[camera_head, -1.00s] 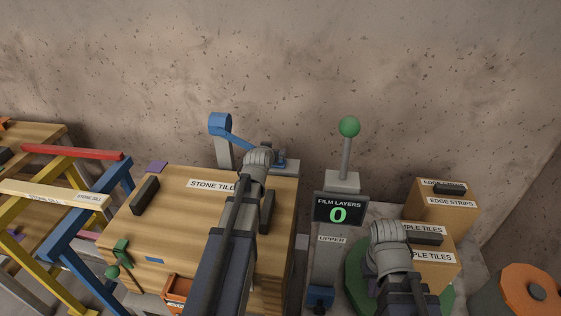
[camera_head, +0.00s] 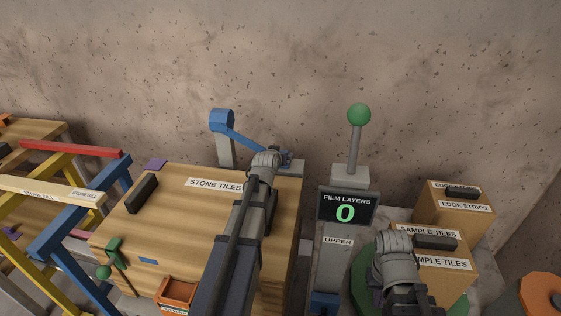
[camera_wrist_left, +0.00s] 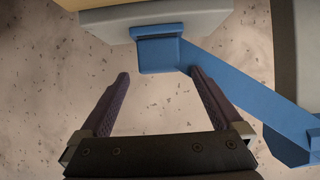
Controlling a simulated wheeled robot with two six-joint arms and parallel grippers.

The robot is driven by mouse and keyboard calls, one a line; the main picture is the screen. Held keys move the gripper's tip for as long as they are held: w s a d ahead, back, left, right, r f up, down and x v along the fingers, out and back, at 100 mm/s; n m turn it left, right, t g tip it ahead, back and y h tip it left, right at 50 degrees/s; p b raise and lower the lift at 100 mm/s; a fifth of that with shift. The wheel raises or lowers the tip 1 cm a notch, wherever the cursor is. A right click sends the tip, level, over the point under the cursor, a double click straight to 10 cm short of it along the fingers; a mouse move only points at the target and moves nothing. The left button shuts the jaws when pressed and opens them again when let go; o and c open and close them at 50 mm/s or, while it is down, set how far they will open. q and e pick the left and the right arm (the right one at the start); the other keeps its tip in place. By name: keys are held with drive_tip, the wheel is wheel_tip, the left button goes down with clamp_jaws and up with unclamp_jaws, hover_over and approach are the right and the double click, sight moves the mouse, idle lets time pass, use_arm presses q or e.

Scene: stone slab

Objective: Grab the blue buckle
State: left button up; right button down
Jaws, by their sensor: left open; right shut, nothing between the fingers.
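The blue buckle (camera_head: 283,157) is small at the back edge of the stone tiles crate. A blue strap (camera_head: 245,139) joins it to a blue piece (camera_head: 222,121) on a grey post. In the left wrist view the blue buckle (camera_wrist_left: 160,54) sits against a grey block, ahead of and roughly between the fingertips. My left gripper (camera_wrist_left: 159,74) is open around empty space, and no grip on the buckle shows. In the head view its fingers are mostly hidden by the wrist. My right gripper (camera_head: 400,243) is shut and empty by the sample tiles box; its fingertips are hard to make out.
The stone tiles crate (camera_head: 190,225) has black handles. A grey stand with a film layers display (camera_head: 347,209) and green-knobbed lever (camera_head: 358,115) stands right of it. The sample tiles box (camera_head: 452,280) and edge strips box (camera_head: 458,214) are farther right. Coloured beams (camera_head: 75,225) stand left.

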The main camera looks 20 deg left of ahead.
sight(281, 150)
use_arm(q)
drive_tip(key=b+x, duration=0.2)
drive_tip(key=x, duration=0.1)
drive_tip(key=shift+w+a+f, duration=0.1)
drive_tip(key=shift+w+f, duration=0.15)
drive_tip(key=shift+w, duration=0.05)
drive_tip(key=shift+w+r+b, duration=0.15)
drive_tip(key=shift+w+b, duration=0.15)
drive_tip(key=shift+b, duration=0.05)
drive_tip(key=shift+w, duration=0.15)
drive_tip(key=c, duration=1.3)
drive_tip(key=shift+r, duration=0.15)
drive_tip(key=shift+c, duration=0.2)
drive_tip(key=shift+w+r+p, duration=0.2)
drive_tip(key=shift+w+p, duration=0.1)
drive_tip(key=shift+p, duration=0.25)
wheel_tip(281, 150, up, 9)
drive_tip(key=p, duration=0.9)
drive_tip(key=shift+s+a+f, duration=0.15)
drive_tip(key=shift+f, duration=0.05)
drive_tip(key=shift+c, duration=0.7)
